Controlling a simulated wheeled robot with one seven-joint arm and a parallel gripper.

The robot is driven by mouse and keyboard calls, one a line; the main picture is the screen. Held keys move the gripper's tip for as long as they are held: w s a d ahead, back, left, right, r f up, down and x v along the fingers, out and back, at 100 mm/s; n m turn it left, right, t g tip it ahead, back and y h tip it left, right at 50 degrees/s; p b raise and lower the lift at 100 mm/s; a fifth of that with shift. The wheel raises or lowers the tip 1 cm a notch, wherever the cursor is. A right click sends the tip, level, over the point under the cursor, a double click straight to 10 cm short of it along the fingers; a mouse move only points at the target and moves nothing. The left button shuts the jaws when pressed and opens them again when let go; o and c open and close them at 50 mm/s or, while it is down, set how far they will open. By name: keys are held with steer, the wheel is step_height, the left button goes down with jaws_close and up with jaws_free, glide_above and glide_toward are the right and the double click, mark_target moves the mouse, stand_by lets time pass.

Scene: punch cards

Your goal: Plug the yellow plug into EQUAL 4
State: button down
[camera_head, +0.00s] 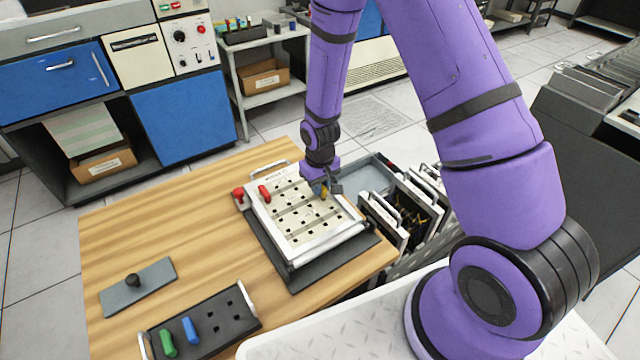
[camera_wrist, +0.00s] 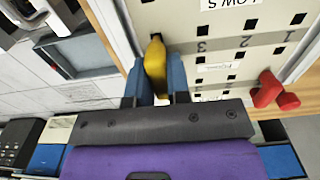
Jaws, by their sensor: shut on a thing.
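The yellow plug (camera_head: 323,192) is between the fingers of my gripper (camera_head: 326,187), over the far right part of the white plugboard (camera_head: 329,232). In the wrist view the yellow plug (camera_wrist: 155,62) stands between the two blue fingertips of my gripper (camera_wrist: 155,82), which are shut on it. It is beside the end of a row of holes, past the printed number 3. The small row labels are upside down and mostly too blurred to read.
Two red plugs (camera_head: 264,193) (camera_head: 240,198) are at the board's far left. A black holder (camera_head: 222,322) with a green plug (camera_head: 168,343) and a blue plug (camera_head: 190,330) lies in front. A grey plate with a black knob (camera_head: 133,281) lies left. Upright panels (camera_head: 385,222) stand right of the table.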

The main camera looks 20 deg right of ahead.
steer(key=c, duration=1.9)
jaws_free()
steer(key=shift+f, duration=0.85)
steer(key=o, duration=0.9)
step_height(320, 180, up, 11)
steer(key=shift+a+f, duration=0.1)
